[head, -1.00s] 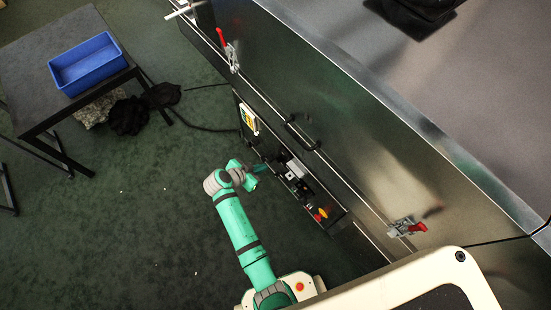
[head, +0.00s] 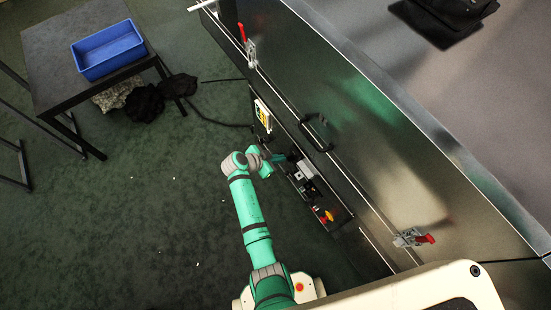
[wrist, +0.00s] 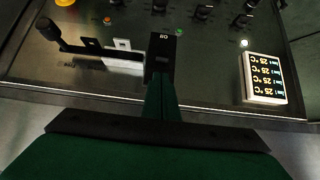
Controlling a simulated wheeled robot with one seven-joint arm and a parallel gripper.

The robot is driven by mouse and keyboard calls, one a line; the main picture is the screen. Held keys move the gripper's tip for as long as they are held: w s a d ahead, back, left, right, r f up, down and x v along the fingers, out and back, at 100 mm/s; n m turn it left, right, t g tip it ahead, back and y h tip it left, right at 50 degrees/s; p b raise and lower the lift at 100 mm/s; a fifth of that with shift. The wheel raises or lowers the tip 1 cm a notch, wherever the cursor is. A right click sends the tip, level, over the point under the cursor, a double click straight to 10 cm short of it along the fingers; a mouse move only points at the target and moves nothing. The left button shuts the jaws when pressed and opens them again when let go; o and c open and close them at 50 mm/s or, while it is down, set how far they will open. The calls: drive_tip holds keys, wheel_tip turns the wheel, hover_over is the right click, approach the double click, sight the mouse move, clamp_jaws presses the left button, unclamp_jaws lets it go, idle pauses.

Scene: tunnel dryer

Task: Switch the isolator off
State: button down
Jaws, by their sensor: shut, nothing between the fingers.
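The control panel (head: 333,207) sits low on the side of the metal dryer. In the wrist view a black lever with a round knob (wrist: 47,29) lies across the panel face at left, beside pale plates (wrist: 92,44). A yellow part (wrist: 65,2) is cut by the top edge; a red-and-yellow control (head: 327,216) shows at the panel's near end in the head view.
A temperature display (wrist: 263,78) is right of my gripper. Several small knobs and lamps (wrist: 203,12) line the panel. A black handle (head: 316,132) and red-handled clamps (head: 415,239) stick out of the dryer.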

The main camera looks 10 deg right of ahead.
sight(293, 157)
drive_tip(key=shift+x, duration=2.5)
drive_tip(key=shift+s+a+f+h, duration=0.1)
drive_tip(key=shift+a+f+h, duration=0.1)
drive_tip(key=shift+h, duration=0.2)
